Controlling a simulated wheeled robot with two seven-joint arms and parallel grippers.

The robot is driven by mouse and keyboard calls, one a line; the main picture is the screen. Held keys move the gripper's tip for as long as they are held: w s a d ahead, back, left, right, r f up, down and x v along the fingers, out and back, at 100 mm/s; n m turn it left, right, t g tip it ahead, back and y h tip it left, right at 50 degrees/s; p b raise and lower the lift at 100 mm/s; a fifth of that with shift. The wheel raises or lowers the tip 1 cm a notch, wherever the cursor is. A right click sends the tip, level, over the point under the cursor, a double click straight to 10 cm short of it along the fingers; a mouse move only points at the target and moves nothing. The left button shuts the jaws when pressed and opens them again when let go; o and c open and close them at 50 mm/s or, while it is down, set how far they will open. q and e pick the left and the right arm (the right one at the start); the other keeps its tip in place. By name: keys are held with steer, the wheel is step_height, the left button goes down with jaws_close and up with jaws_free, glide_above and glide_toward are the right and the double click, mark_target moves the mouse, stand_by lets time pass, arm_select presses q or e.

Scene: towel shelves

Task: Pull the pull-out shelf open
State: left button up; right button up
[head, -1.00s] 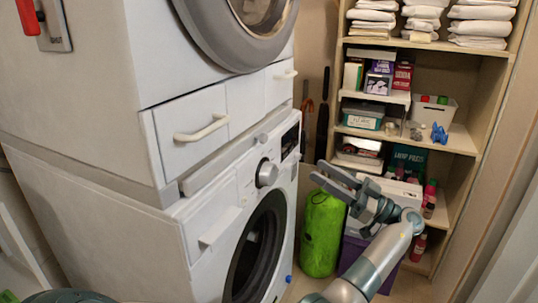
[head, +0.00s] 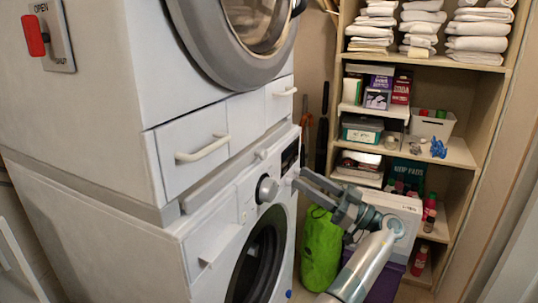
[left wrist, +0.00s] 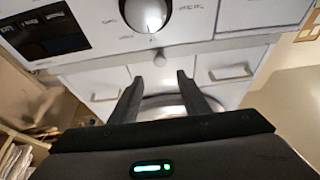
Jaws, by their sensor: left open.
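The pull-out shelf (head: 215,187) is a thin white slab between the drawer unit and the lower washing machine. It looks pushed in. Its small round knob (head: 261,154) is on the front edge. In the left wrist view the shelf (left wrist: 105,62) runs across the upper part, with its knob (left wrist: 160,59) just beyond the fingertips. My left gripper (head: 297,177) is open and empty, in front of the washer's control panel and to the right of the knob. In the left wrist view its fingers (left wrist: 160,77) point toward the knob, with the knob roughly centred between them. My right gripper is not in view.
The white drawers above have bar handles (head: 203,148). The washer's dial (head: 267,189) is below the shelf, and a dryer (head: 240,38) is on top. A storage rack (head: 459,152) with towels and boxes is at right. A green bag (head: 320,248) stands behind my arm.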

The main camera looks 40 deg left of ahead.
mark_target(266, 156)
arm_select(q)
steer(key=p+x, duration=0.3)
steer(key=x, duration=0.9)
steer(key=shift+a, duration=0.1)
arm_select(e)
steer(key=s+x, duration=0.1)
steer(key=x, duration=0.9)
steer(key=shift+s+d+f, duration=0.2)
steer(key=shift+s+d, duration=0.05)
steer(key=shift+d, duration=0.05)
arm_select(q)
jaws_close()
